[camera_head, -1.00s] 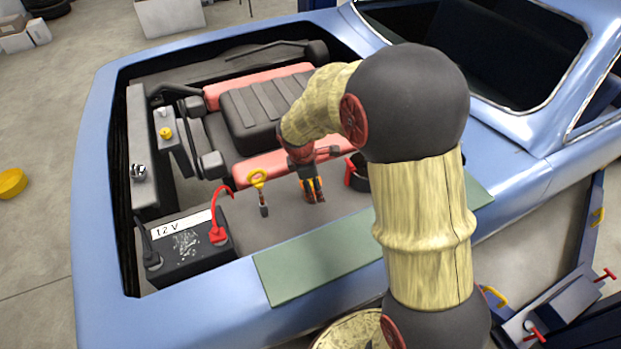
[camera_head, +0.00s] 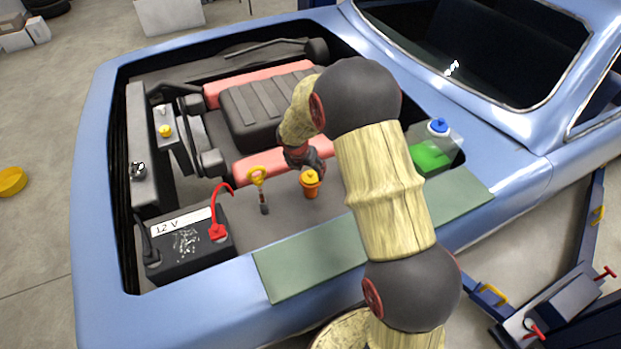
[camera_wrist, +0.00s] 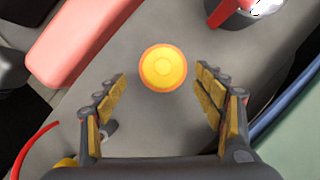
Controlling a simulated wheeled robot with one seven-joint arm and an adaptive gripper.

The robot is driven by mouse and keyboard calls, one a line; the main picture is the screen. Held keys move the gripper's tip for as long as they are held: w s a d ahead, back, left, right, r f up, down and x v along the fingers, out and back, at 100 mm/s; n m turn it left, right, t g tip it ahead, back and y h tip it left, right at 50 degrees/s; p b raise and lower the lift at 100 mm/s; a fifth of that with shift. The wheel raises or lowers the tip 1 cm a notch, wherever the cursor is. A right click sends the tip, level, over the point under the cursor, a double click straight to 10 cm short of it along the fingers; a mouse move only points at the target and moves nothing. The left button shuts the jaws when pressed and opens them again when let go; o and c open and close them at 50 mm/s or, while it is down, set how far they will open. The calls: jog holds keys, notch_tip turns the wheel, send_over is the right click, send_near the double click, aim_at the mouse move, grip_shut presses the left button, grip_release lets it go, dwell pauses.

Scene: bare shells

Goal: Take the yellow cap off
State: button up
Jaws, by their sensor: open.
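The yellow-orange cap (camera_head: 311,177) sits on an orange neck (camera_head: 311,191) standing in the engine bay, right of the dipstick. In the wrist view, the round yellow cap (camera_wrist: 163,68) is seen from above, ringed by orange. My gripper (camera_wrist: 162,78) is open and empty. Its fingers are spread to the left and right of the cap, apart from it, with the tips near its level in the picture. In the head view, my gripper (camera_head: 308,163) is just behind the cap, and its fingers are mostly hidden. A smaller yellow cap (camera_head: 165,131) is on the grey part at the left.
A yellow-ringed dipstick (camera_head: 257,177) and a red cable (camera_head: 217,226) on the 12 V battery (camera_head: 188,247) stand to the left. A green-filled bottle with a blue cap (camera_head: 438,126) is at the right. A green mat (camera_head: 300,268) covers the near fender. Red covers (camera_head: 255,165) lie behind.

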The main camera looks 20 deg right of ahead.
aim_at(310, 173)
jog(key=b+x, duration=0.1)
jog(key=x, duration=0.3)
jog(key=shift+d+f, duration=0.2)
jog(key=shift+d, duration=0.05)
jog(key=shift+r, duration=0.1)
jog(key=shift+c, duration=1)
jog(key=c, duration=0.9)
